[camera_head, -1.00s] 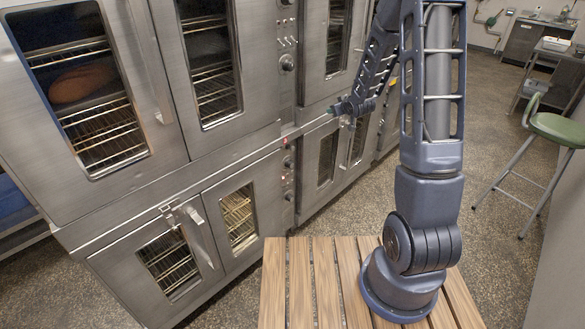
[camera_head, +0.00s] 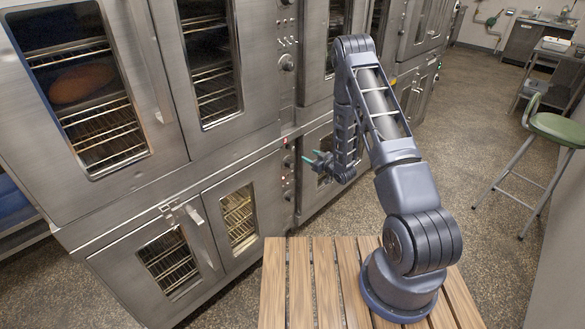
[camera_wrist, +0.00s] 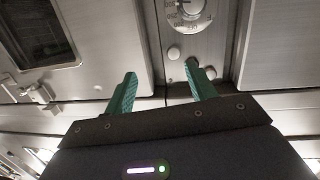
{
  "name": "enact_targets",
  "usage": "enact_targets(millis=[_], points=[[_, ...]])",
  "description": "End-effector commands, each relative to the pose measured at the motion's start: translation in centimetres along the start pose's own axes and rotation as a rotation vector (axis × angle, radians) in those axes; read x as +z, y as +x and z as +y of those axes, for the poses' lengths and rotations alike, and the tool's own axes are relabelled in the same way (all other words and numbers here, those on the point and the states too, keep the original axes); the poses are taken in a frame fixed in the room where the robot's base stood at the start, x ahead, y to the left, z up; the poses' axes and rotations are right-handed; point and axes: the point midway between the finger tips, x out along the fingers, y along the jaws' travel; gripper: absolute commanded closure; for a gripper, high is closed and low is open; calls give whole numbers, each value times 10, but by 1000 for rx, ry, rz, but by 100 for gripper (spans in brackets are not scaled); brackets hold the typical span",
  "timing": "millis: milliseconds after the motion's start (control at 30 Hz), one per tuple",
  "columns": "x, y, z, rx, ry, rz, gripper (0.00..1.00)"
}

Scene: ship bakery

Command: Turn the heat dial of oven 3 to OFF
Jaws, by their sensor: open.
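A round heat dial (camera_wrist: 188,10) with a pale marked plate shows at the top edge of the wrist view, partly cut off; its setting is not readable. In the head view, a dial (camera_head: 287,62) sits on the upper oven's control strip and another dial (camera_head: 288,161) on the lower one. I cannot read an oven number. My gripper (camera_head: 312,159) is open and empty in front of the lower strip, apart from it. Its green fingers (camera_wrist: 160,76) point up below the dial in the wrist view.
Steel ovens with glass doors (camera_head: 207,62) line the left side, one holding a loaf (camera_head: 82,82). Two round buttons (camera_wrist: 174,53) lie under the dial. A door handle (camera_head: 197,235) sticks out on the lower oven. A green stool (camera_head: 557,128) stands right; the floor between is clear.

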Motion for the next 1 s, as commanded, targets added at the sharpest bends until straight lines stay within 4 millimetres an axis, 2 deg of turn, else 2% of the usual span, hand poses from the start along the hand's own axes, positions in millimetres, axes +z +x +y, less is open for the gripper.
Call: enact_targets(millis=[33, 200, 400, 533, 667, 1000], points=[[16, -2, -8, -16, 11, 14, 44], [52, -10, -31, -63, 42, 84, 44], [75, -19, -47, -94, 67, 134, 44], [78, -20, -50, -100, 72, 146, 44], [76, -10, -52, -103, 72, 149, 44], [68, 45, -57, -103, 71, 148, 44]])
